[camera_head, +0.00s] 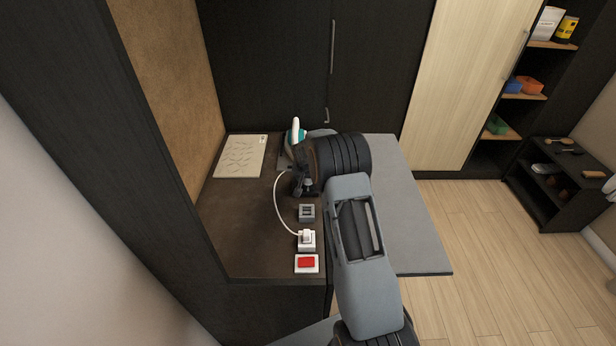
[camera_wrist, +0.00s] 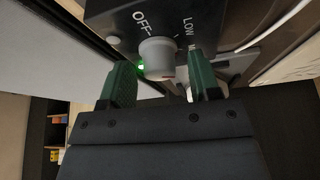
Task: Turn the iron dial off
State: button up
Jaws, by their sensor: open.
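The iron dial (camera_wrist: 157,57) is a round grey knob on a dark control box (camera_wrist: 205,12) with OFF and LOW printed on it. A green light glows at the knob's left side. My gripper (camera_wrist: 165,75) is open, with one green finger to the left of the knob and one to the right. I cannot tell whether the fingers touch it. In the head view, the iron (camera_head: 296,137), white and teal, stands at the back of the counter, and my arm hides the dial and most of the box.
A grey ironing board (camera_head: 425,240) lies right of the brown counter (camera_head: 245,215). A white cord runs from near the iron to a white plug (camera_head: 307,240). A red switch (camera_head: 306,263), a grey socket (camera_head: 306,212) and a patterned panel (camera_head: 240,157) are on the counter.

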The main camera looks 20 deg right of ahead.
jog(key=shift+c, duration=0.4)
jog(key=c, duration=0.8)
jog(key=shift+c, duration=0.2)
